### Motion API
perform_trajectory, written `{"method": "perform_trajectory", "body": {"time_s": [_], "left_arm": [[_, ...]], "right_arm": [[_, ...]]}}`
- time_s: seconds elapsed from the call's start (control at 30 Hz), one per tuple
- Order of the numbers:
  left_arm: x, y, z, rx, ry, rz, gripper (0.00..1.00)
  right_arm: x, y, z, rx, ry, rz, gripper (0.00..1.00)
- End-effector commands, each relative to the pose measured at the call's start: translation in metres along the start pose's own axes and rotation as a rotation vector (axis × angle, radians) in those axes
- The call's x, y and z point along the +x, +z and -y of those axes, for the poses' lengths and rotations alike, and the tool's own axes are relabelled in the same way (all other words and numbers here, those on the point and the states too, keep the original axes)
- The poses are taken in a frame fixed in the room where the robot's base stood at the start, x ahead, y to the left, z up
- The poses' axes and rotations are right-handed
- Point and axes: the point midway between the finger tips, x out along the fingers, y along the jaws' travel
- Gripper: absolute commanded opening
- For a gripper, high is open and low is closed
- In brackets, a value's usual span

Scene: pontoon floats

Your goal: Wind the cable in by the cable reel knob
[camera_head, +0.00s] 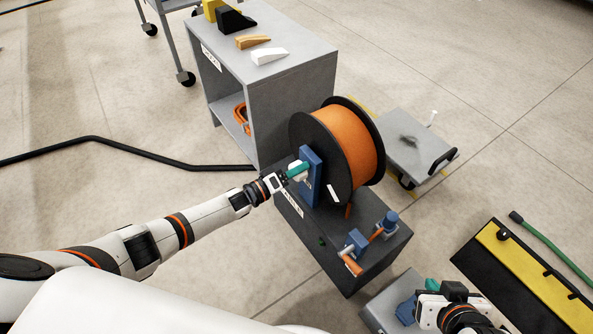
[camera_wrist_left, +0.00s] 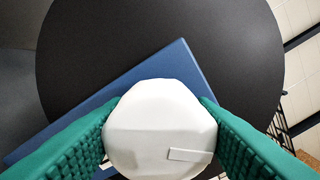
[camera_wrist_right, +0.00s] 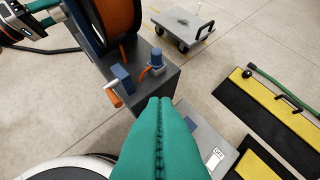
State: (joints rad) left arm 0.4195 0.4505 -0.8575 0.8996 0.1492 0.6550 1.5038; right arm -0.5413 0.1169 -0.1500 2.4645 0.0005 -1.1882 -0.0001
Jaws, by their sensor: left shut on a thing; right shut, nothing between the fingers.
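The cable reel (camera_head: 358,148) is a drum of orange cable between two black flanges, held by a blue upright (camera_head: 312,180) on a dark grey box (camera_head: 350,262). A white knob (camera_wrist_left: 160,130) sits in front of the near flange. My left gripper (camera_head: 299,170) is shut on the white knob, its green fingers on both sides of it in the left wrist view. My right gripper (camera_wrist_right: 172,102) is shut and empty, at the lower right of the head view, in front of the box.
A grey cabinet (camera_head: 265,85) with wedges on top stands behind the reel. A grey flat cart (camera_head: 412,152) is at its right. A yellow and black ramp (camera_head: 525,270) and a green hose (camera_head: 550,245) lie at the right. A black cable (camera_head: 130,150) crosses the floor at left.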

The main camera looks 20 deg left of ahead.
Motion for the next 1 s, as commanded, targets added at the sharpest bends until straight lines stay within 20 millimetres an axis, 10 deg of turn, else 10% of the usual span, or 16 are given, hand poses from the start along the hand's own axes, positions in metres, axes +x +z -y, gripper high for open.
{"method": "perform_trajectory", "body": {"time_s": [1.0], "left_arm": [[-0.001, -0.001, -0.003, -0.719, 0.002, 0.000, 0.27]], "right_arm": [[0.001, 0.073, -0.010, -0.005, 0.023, 0.424, 0.00]]}}
